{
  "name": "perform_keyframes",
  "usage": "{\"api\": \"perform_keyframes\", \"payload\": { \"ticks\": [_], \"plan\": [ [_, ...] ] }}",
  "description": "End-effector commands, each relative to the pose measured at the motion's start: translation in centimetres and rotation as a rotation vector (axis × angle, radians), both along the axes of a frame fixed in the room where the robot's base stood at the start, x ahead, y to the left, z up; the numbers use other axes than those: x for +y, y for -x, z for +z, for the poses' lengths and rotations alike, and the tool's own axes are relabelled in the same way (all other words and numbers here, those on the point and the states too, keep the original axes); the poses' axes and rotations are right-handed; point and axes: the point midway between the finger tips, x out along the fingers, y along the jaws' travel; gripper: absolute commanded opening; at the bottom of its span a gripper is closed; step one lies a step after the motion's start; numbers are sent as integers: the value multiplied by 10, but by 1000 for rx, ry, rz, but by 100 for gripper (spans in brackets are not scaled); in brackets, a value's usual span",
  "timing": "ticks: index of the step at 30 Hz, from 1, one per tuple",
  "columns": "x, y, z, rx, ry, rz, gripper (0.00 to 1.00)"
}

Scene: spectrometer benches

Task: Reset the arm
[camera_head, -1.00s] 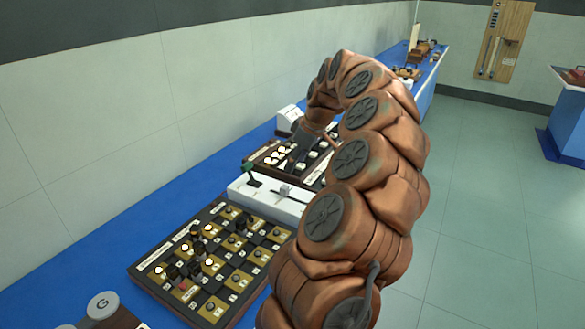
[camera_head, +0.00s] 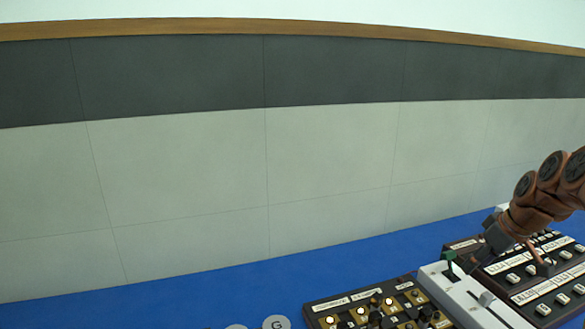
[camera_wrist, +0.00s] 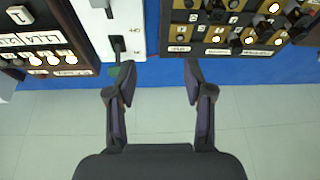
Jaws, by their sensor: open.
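My arm shows at the right edge of the head view, bent over the bench, with my gripper (camera_head: 490,246) near the panels. In the wrist view my gripper (camera_wrist: 160,85) has its two dark fingers spread wide apart with nothing between them. The white lever unit (camera_wrist: 128,12) is just ahead of the left finger, and the gold-and-dark checkered panel (camera_wrist: 228,47) is ahead of the right finger. I cannot tell whether a finger touches anything.
The blue bench (camera_head: 230,285) runs along a tiled wall (camera_head: 330,150). The checkered panel, the white lever unit (camera_head: 455,292) with its green-tipped lever, and a dark button panel (camera_head: 535,270) stand side by side at lower right. Round grey knobs (camera_head: 274,322) show at the bottom edge.

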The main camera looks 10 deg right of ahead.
Motion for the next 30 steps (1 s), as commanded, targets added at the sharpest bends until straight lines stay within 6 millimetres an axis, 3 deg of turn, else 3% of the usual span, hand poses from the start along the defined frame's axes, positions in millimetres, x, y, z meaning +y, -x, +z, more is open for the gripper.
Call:
{"api": "perform_keyframes", "payload": {
  "ticks": [1, 8, 15, 21, 30],
  "plan": [
    [27, -5, 6, 8, -5, 29, 52],
    [141, -2, 17, 85, -27, 103, 52],
    [238, 39, 10, 196, -23, 126, 52],
    [294, 92, -8, 299, 0, 95, 52],
    [336, 185, -43, 443, 52, -38, 52]
  ]
}}
